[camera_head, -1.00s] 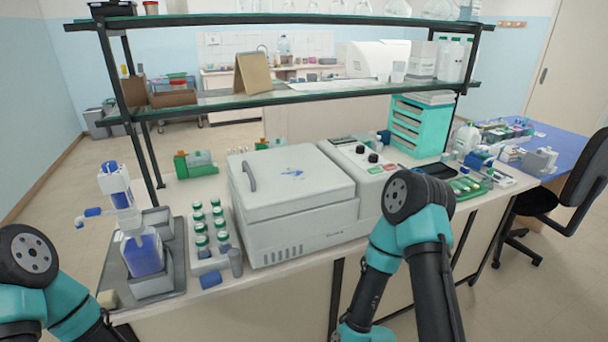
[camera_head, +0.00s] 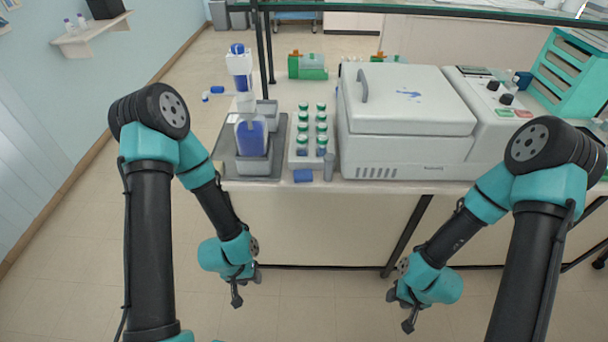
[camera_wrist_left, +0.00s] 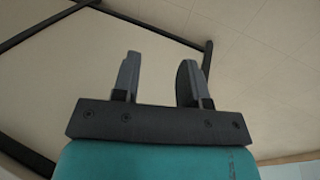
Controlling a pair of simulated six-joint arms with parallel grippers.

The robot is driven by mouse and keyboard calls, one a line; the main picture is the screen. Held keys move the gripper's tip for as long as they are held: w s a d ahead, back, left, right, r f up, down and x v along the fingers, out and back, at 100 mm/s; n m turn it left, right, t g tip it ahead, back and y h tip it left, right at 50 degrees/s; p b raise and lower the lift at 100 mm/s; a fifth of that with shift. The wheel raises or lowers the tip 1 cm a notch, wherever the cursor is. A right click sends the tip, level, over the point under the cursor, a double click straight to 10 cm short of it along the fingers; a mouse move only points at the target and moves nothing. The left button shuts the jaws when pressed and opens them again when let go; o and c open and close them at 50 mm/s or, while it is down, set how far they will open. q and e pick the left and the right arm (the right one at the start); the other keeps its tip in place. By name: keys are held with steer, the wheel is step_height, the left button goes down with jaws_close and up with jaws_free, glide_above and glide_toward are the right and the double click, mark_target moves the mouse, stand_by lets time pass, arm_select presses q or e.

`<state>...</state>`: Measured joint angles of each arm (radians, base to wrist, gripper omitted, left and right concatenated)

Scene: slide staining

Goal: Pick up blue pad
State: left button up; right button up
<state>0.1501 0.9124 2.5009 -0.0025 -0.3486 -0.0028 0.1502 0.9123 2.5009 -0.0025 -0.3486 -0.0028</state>
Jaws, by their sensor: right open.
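The blue pad (camera_head: 303,175) is a small blue block lying near the front edge of the bench, just in front of the white rack of green-capped bottles and beside a grey cylinder. My left gripper (camera_head: 244,290) hangs below bench height, in front of the bench and to the left of the pad, well apart from it. In the left wrist view its two fingers (camera_wrist_left: 158,78) stand apart with nothing between them. My right gripper (camera_head: 408,314) hangs low in front of the bench, to the right of the pad, open; its fingertips show small.
The bottle rack (camera_head: 292,150) stands behind the pad. A grey tray (camera_head: 228,158) with a blue-liquid dispenser (camera_head: 251,138) is to the left. A large white machine (camera_head: 405,120) is to the right. The grey cylinder (camera_head: 329,168) stands close to the pad's right.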

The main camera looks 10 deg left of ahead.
arm_select(q)
steer(key=shift+o, duration=0.3)
steer(key=o, duration=0.9)
steer(key=shift+o, duration=0.2)
